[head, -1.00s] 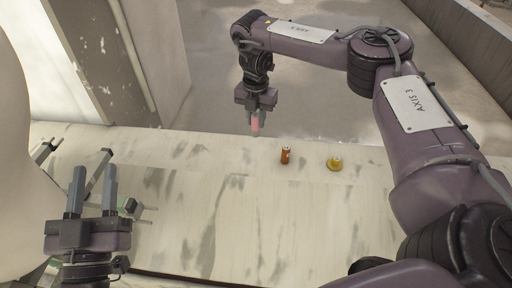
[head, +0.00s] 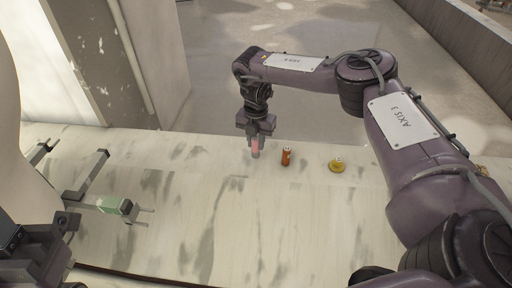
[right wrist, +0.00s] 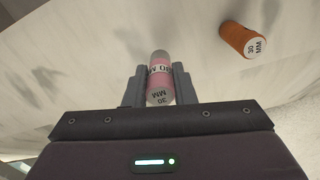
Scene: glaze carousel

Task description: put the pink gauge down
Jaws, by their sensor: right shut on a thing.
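The pink gauge (head: 255,149) is a small upright cylinder with a grey lower end, held between the fingers of my right gripper (head: 256,143) over the back part of the pale table. In the right wrist view the pink gauge (right wrist: 159,82) has clear or grey ends and "30 MM" lettering, with a finger on each side. I cannot tell whether its lower end touches the table.
An orange gauge (head: 286,156) stands just right of the pink one; it also shows in the right wrist view (right wrist: 243,41). A yellow round piece (head: 336,165) sits farther right. The middle of the table (head: 250,225) is clear.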

